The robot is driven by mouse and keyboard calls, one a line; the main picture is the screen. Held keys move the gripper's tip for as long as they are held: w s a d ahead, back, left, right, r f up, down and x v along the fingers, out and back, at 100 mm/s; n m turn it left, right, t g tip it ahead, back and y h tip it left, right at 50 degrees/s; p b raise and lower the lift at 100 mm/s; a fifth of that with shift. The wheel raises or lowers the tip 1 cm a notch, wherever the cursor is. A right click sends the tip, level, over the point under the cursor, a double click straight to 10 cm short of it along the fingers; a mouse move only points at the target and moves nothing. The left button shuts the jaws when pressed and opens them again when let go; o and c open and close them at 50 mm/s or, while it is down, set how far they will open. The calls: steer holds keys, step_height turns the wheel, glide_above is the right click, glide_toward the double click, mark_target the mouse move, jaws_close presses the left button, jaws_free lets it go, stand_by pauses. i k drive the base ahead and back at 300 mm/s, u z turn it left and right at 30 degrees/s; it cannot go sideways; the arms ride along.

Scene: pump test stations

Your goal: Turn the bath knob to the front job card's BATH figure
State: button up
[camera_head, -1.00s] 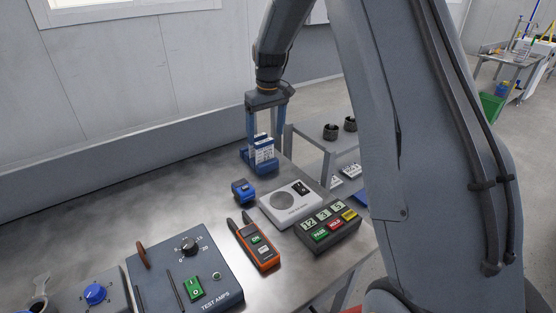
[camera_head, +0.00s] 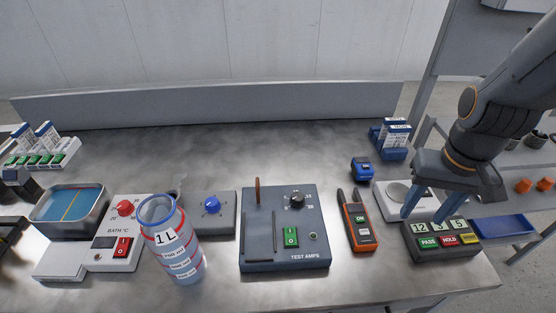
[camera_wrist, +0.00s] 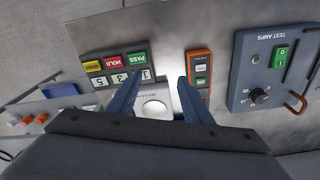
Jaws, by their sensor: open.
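The bath knob is a red knob (camera_head: 125,208) on a white box labelled BATH °C (camera_head: 100,262), at the left of the bench in the head view. A red rocker switch sits below it. A metal bath tray (camera_head: 42,222) with blue contents stands to its left. My gripper (camera_head: 440,212) is open and empty, far to the right, above the white puck-shaped device and the PASS/HOLD panel. In the wrist view its two blue fingers (camera_wrist: 157,88) are spread over the same device. Cards stand in a blue holder (camera_head: 392,150) at the back right; their figures are unreadable.
A clear bottle marked 1L (camera_head: 175,262) stands just right of the bath box. Then come a box with a blue knob (camera_head: 212,204), the TEST AMPS box (camera_head: 268,258) and an orange clamp meter (camera_head: 357,222). The back middle of the bench is clear.

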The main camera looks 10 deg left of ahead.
mark_target(124, 207)
steer(key=u, duration=0.4)
steer(key=k, duration=1.15)
steer(key=u, duration=1.15)
steer(key=i, duration=1.2)
steer(key=z, duration=0.8)
